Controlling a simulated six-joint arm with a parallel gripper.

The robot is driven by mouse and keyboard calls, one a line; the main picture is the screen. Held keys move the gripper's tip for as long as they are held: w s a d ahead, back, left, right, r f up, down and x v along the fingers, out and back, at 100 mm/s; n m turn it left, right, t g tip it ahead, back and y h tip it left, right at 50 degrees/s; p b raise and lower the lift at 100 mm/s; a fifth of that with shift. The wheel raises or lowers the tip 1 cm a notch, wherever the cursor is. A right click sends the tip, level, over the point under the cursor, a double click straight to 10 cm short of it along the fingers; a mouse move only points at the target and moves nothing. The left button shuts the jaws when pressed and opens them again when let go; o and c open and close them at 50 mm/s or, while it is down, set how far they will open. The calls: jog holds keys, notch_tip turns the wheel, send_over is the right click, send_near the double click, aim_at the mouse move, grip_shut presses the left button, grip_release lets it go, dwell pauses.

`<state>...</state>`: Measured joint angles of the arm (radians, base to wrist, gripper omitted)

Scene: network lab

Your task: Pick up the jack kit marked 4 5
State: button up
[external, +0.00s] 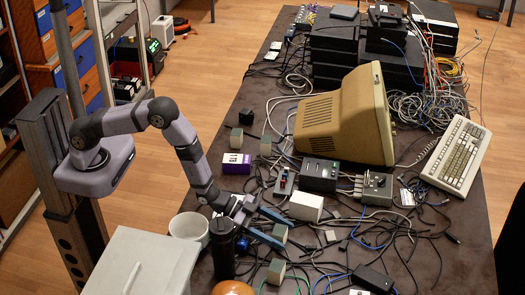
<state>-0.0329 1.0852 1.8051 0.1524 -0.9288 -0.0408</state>
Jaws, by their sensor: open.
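Several small dark-green blocks with pale faces, which look like jack kits, are on the dark table. One block (279,232) shows between the fingers of my gripper (285,234). I cannot tell whether the fingers are around it or above it. The markings are too small to read, so I cannot tell which is marked 4 5. My gripper is open, its two blue-grey fingers pointing right, low near the table.
A dark cylinder (222,250) and a white pot (189,229) stand left of the gripper. A white box (305,206) is close behind it. Loose cables spread to the right. A beige monitor (335,125), a keyboard (454,155) and a purple box (236,163) are farther back.

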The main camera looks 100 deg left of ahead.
aim_at(286, 236)
jog(key=shift+p+x, duration=0.6)
jog(key=shift+x, duration=1.55)
jog(key=shift+w+r, duration=0.1)
jog(key=shift+r, duration=0.05)
jog(key=c, duration=1.2)
